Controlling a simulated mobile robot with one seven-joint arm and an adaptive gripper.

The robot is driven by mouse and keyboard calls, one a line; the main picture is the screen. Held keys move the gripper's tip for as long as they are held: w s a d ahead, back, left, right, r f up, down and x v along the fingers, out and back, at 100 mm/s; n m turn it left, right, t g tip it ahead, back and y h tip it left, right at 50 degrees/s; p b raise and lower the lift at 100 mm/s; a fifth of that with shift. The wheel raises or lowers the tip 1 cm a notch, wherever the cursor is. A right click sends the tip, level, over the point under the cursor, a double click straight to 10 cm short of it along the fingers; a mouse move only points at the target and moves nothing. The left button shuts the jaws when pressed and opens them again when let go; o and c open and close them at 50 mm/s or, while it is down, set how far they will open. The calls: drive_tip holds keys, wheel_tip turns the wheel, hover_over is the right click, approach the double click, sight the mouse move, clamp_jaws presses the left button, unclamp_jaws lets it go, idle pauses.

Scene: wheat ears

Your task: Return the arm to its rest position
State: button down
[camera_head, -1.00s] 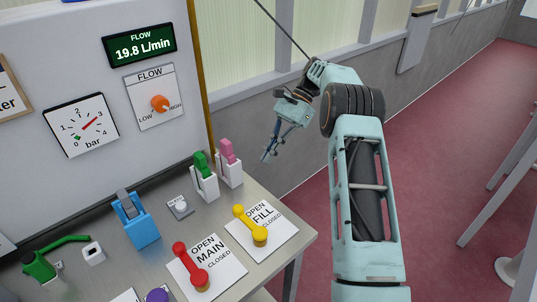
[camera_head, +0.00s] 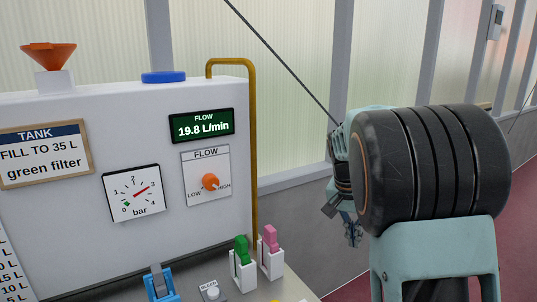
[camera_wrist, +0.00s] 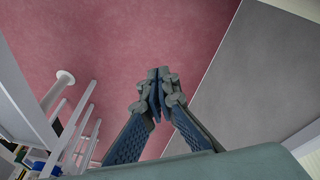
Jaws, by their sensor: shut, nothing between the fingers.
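My arm (camera_head: 435,255) is raised and folded at the right in the head view, clear of the panel and the bench. Its dark, ribbed joint hides most of the wrist. My gripper (camera_head: 352,232) shows only in part, left of that joint, hanging downward. In the wrist view my gripper (camera_wrist: 156,80) has its two blue-grey fingers together at the tips, with nothing between them. Beyond it are red floor and a grey surface.
The white panel (camera_head: 90,240) carries a flow display (camera_head: 202,125), a bar gauge (camera_head: 133,193) and an orange flow knob (camera_head: 210,182). A yellow pipe (camera_head: 252,150) runs down its right edge. Green (camera_head: 242,250) and pink (camera_head: 270,238) clips stand below. A white post (camera_wrist: 58,90) stands left in the wrist view.

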drive_tip(key=s+a+r+n+t+y+p, duration=0.1)
drive_tip(key=s+r, duration=0.3)
drive_tip(key=s, duration=0.5)
drive_tip(key=s+a+r+n+t+p, duration=0.1)
drive_tip(key=s+a+r+n+p, duration=0.2)
drive_tip(key=s, duration=0.7)
drive_tip(key=s+a+r+n+t+y+p, duration=0.1)
drive_tip(key=s+a+r+n+t+p, duration=0.1)
drive_tip(key=s, duration=0.7)
wheel_tip(320, 180, up, 3)
drive_tip(key=shift+s+a+r+y+p, duration=0.15)
drive_tip(key=shift+a+y+p, duration=0.15)
drive_tip(key=shift+a+p, duration=0.7)
drive_tip(key=shift+a, duration=0.1)
